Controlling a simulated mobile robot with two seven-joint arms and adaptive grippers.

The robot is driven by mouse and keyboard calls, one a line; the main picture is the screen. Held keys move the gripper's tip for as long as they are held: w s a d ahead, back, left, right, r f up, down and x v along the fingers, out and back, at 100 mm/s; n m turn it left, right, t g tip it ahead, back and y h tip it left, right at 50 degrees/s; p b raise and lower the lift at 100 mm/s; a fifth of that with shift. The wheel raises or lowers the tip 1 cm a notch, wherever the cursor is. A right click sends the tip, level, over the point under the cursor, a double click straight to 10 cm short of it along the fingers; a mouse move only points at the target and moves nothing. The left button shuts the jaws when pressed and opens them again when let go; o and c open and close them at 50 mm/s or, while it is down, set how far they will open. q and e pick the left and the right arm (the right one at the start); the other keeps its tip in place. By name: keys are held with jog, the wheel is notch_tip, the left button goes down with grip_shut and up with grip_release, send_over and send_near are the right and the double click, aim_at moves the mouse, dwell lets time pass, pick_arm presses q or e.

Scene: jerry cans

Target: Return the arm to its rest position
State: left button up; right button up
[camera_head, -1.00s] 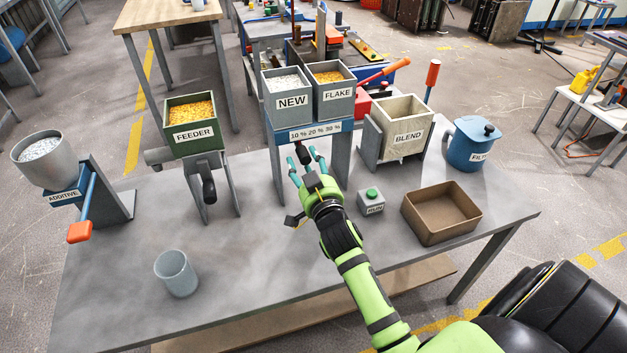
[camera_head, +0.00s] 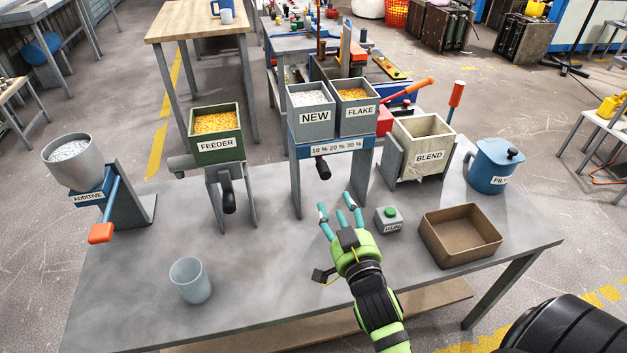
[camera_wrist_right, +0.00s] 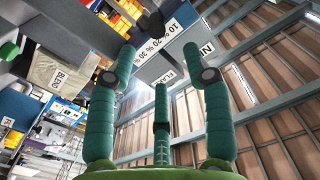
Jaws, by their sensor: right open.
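My right gripper (camera_head: 340,217) is green with teal fingers. It is open and empty above the grey table (camera_head: 130,285), in front of the NEW and FLAKE hopper stand (camera_head: 330,150). It is a little left of the green RUN button box (camera_head: 389,220). In the right wrist view my spread fingers (camera_wrist_right: 160,85) hold nothing, with the percent-scale label (camera_wrist_right: 180,38) beyond them. A black knob (camera_head: 322,168) on the stand is apart from the fingers. My left gripper is in neither view.
An ADDITIVE hopper (camera_head: 74,163), a FEEDER box (camera_head: 216,136) and a grey cup (camera_head: 190,281) are on the left. A BLEND bin (camera_head: 424,147), a blue FILTER jug (camera_head: 494,167) and a brown tray (camera_head: 460,236) are on the right.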

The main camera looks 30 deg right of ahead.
jog(key=s+a+f+n+g+y, duration=0.2)
jog(key=s+a+f+n+g, duration=0.2)
jog(key=s+f+g, duration=0.45)
jog(key=s+a+f+n+g+y, duration=0.2)
jog(key=s+a+f+n+g, duration=0.3)
jog(key=s, duration=0.7)
notch_tip(320, 180, down, 23)
jog(key=s+m+g, duration=0.2)
jog(key=s+d+f, duration=0.1)
jog(key=s+f, duration=0.6)
jog(key=s, duration=0.1)
jog(key=s+d+f+g, duration=0.1)
jog(key=s+d+f, duration=0.1)
jog(key=s+f, duration=0.6)
jog(key=shift+d+f, duration=0.15)
jog(key=shift+d, duration=0.15)
